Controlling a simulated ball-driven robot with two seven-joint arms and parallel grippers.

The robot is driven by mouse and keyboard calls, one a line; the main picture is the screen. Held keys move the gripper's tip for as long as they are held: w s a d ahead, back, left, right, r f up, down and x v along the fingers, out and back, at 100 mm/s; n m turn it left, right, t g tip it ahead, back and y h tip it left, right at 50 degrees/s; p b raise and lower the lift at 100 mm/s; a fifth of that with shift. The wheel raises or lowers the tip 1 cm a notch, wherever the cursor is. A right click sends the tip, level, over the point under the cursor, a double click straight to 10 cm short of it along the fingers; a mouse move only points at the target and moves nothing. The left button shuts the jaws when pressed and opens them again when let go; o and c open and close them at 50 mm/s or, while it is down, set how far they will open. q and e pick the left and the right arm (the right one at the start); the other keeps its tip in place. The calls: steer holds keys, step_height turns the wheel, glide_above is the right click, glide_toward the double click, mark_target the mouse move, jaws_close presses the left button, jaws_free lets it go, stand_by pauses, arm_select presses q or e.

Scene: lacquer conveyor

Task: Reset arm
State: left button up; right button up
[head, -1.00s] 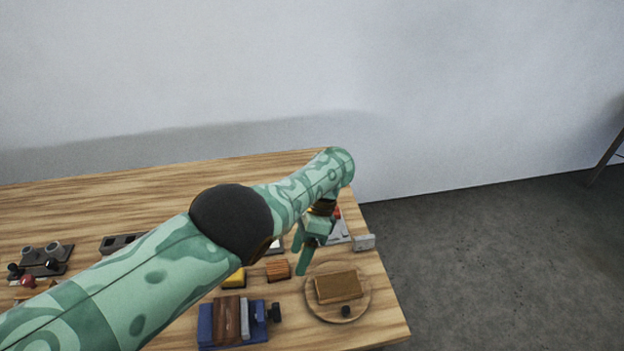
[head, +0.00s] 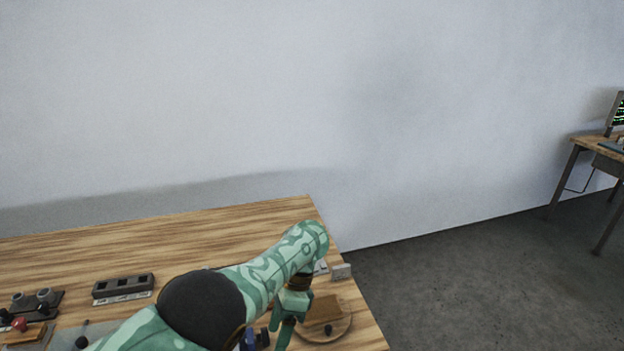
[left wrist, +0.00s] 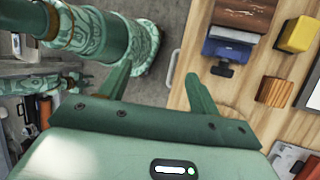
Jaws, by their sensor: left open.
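My left arm, patterned in green, reaches in from the bottom of the head view over the right part of the wooden table (head: 200,225). The right gripper does not show clearly in any view.
A black slotted holder (head: 123,285) stands left on the table. The table's back is clear. A desk (head: 590,150) stands far right.

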arm_select(q)
step_height(320, 180, down, 11)
steer(key=s+n+t+h, duration=0.1)
steer(key=n+t+h, duration=0.1)
steer(key=t, duration=0.1)
steer(key=s+a+f+n+t, duration=0.3)
steer(key=s+a+f, duration=0.15)
steer(key=a, duration=0.25)
steer(key=s+a+r+n+t+y, duration=0.3)
steer(key=s+a+r+t, duration=0.3)
steer(key=s+a+r, duration=0.95)
steer(key=s+d+f+n+g+h+b, duration=0.1)
steer(key=s+d+f+g+h, duration=0.1)
steer(key=f, duration=1.3)
steer(key=s+d+f+g+h+b, duration=0.1)
steer(key=s+d+f+b, duration=0.15)
steer(key=f, duration=1.25)
steer(key=s+f+n+g+h+b, duration=0.1)
steer(key=s+f+n+g, duration=0.1)
steer(key=s+f, duration=1.4)
steer(key=s+g, duration=0.1)
steer(key=s, duration=0.2)
steer(key=shift+s+a+f+n, duration=0.25)
steer(key=shift+s+f+n, duration=0.05)
steer(key=shift+n, duration=0.1)
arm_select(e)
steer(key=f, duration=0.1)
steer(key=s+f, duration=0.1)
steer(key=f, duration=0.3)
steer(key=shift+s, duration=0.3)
